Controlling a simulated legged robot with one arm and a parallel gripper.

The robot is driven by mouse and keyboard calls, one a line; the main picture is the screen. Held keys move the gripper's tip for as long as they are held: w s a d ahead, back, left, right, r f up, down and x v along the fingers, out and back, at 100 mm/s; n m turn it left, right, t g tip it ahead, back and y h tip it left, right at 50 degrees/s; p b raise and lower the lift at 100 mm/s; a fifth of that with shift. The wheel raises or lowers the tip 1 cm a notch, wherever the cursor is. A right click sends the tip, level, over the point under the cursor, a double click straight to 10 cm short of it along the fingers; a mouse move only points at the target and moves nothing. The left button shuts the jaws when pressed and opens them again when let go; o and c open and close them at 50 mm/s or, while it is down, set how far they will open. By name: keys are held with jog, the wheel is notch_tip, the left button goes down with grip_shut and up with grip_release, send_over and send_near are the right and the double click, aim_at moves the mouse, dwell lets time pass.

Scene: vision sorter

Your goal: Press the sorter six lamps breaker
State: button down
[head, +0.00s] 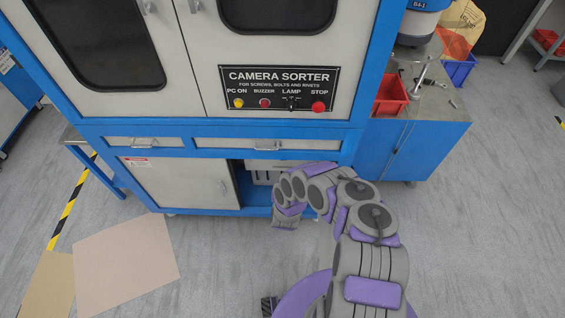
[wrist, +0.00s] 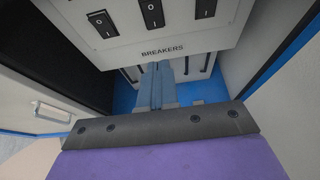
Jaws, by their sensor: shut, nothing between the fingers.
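The breaker panel (wrist: 175,37) is a pale box marked BREAKERS in the wrist view. Three black rocker switches show along its lower part: a left one (wrist: 102,24), a middle one (wrist: 152,13) and a right one (wrist: 205,8), the latter two cut by the frame's top edge. No label tells which is the six lamps breaker. My gripper (wrist: 163,68) is shut and empty, its fingertips just below the BREAKERS lettering in the picture; I cannot tell whether they touch the panel. In the head view my arm reaches into the sorter's (head: 350,62) open lower compartment, and the fingertips are hidden.
A cabinet door (head: 182,183) covers the left of the lower bay. Drawers (head: 265,143) run above the opening. The CAMERA SORTER control plate (head: 278,90) has buttons and a lamp switch. A side bench (head: 430,130) with a red bin (head: 391,95) stands right. Cardboard (head: 125,262) lies on the floor.

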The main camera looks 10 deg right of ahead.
jog(key=shift+a, duration=0.15)
jog(key=r+b+x, duration=0.1)
jog(key=b+x, duration=0.6)
jog(key=x, duration=0.6)
jog(key=shift+w, duration=0.6)
jog(key=shift+w+a+f, duration=0.1)
jog(key=shift+a+f, duration=0.05)
jog(key=shift+f, duration=0.15)
jog(key=shift+r+p, duration=0.25)
jog(key=shift+p, duration=0.15)
